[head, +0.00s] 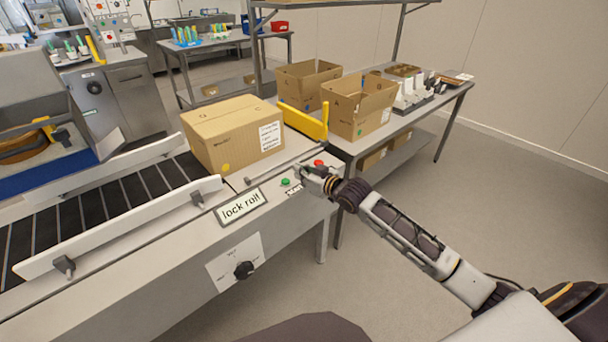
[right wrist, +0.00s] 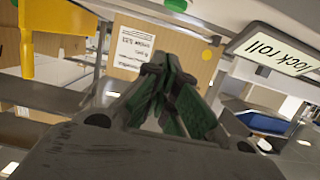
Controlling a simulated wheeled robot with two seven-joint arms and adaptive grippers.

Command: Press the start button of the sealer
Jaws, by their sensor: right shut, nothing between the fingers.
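The sealer (head: 180,262) stands at the left with a roller belt between two white rails. On its near right end sit a green button (head: 285,182) and a red button (head: 319,163). My right gripper (head: 305,172) is shut and empty, with its fingertips just right of the green button and close to it; I cannot tell if it touches. In the right wrist view the closed fingers (right wrist: 165,85) point toward the sealer, and the green button (right wrist: 176,4) shows at the top edge. A closed carton (head: 232,135) lies on the sealer behind the buttons. My left gripper is not in view.
A yellow guard arm (head: 303,122) stands beyond the carton. A "lock roll" sign (head: 241,206) and a black knob (head: 244,270) are on the sealer's near side. Open boxes (head: 358,105) stand on the table behind. The floor at right is clear.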

